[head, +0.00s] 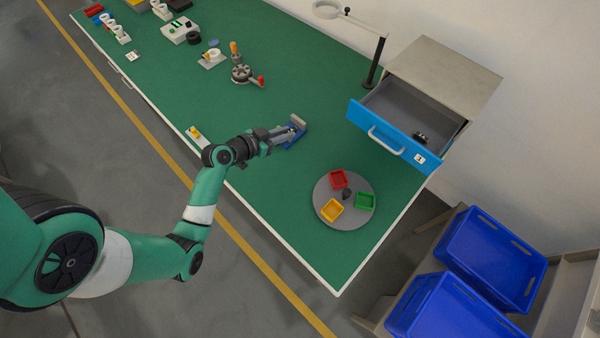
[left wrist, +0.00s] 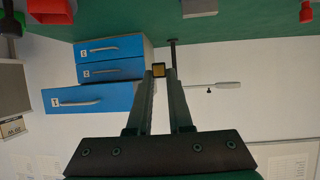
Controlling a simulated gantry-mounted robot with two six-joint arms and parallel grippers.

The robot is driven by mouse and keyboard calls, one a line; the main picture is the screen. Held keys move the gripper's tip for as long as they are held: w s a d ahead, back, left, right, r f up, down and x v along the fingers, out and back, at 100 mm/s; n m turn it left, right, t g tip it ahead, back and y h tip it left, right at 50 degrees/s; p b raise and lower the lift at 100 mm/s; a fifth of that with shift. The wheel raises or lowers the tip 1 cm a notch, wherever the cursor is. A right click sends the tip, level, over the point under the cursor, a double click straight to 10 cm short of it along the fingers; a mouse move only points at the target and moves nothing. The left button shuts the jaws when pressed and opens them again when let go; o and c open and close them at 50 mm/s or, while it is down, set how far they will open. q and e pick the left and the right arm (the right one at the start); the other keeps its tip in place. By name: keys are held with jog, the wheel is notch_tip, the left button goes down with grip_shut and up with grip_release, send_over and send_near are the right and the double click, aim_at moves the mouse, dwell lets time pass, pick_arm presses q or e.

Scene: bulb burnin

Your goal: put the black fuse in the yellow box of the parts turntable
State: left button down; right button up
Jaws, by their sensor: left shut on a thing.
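My left gripper (head: 294,130) is over the blue-and-grey device on the green table. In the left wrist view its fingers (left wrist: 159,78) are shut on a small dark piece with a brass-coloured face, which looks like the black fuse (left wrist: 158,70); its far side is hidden. In the head view the fuse cannot be made out. The parts turntable (head: 325,188), a grey disc, is at the table's lower right. It carries the yellow box (head: 332,211), a red box (head: 339,179) and a green box (head: 364,201). The yellow box looks empty.
A cabinet has its blue drawer (head: 390,140) pulled out beside the turntable, with a dark item in it. A magnifier lamp (head: 372,75) stands behind. A fixture with a red handle (head: 242,74) is farther back. The table between gripper and turntable is clear.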

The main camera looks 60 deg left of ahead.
pick_arm(q)
jog(key=s+a+f+b, duration=0.1)
jog(key=s+a+f, duration=0.1)
jog(key=a, duration=0.2)
jog(key=b, duration=0.5)
send_over(291, 188)
jog(key=shift+n+y, duration=0.4)
jog(key=f, duration=0.9)
jog(key=shift+a+f, duration=0.1)
jog(key=shift+a, duration=0.2)
jog(key=shift+d+f, duration=0.15)
jog(key=shift+f, duration=0.1)
notch_tip(291, 188, down, 3)
jog(key=shift+s+d+f+b, duration=0.1)
jog(key=shift+f+b, duration=0.1)
jog(key=shift+b, duration=0.8)
jog(key=shift+r, duration=0.15)
pick_arm(e)
notch_tip(291, 188, down, 10)
jog(key=shift+r, duration=0.2)
